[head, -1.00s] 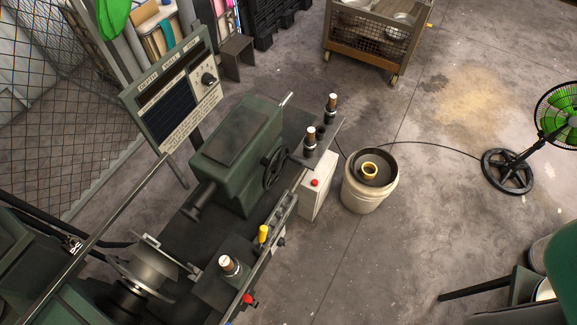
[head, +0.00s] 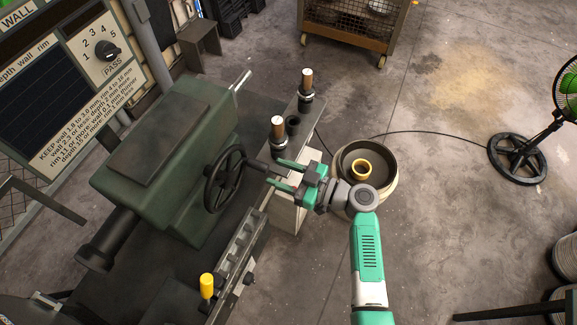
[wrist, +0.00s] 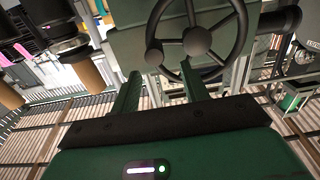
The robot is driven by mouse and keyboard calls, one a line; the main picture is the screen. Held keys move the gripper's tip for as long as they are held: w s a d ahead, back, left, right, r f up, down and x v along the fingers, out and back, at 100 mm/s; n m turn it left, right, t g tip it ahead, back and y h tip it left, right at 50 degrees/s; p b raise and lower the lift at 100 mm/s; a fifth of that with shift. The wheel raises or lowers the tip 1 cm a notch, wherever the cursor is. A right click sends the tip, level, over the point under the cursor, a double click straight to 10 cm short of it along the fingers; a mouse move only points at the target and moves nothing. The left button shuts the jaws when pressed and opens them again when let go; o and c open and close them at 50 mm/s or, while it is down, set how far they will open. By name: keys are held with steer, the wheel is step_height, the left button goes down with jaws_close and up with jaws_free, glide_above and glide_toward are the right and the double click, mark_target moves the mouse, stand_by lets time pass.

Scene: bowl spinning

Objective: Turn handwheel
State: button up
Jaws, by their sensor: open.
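The dark spoked handwheel (head: 225,178) is on the right face of the green machine housing (head: 165,160). Its crank handle (head: 256,164) sticks out toward my gripper (head: 270,172). My gripper is open, its two green fingers pointing left at the handle, with the fingertips close to its end. In the wrist view the handwheel's hub (wrist: 197,41) is ahead and right of centre. The round handle end (wrist: 153,57) shows in the gap between the fingertips of my gripper (wrist: 160,72). I cannot tell whether a finger touches it.
Two upright tool posts with copper-coloured tops (head: 277,130) stand just above my fingers. A yellow knob (head: 207,286) is at the lower left. A bucket (head: 387,190) with a yellow ring (head: 361,170) stands behind my wrist. A panel with a dial (head: 107,50) is upper left.

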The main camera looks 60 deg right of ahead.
mark_target(259, 166)
steer(key=x, duration=0.4)
steer(key=f+x, duration=0.1)
steer(key=x, duration=0.2)
steer(key=shift+d, duration=0.3)
jaws_close()
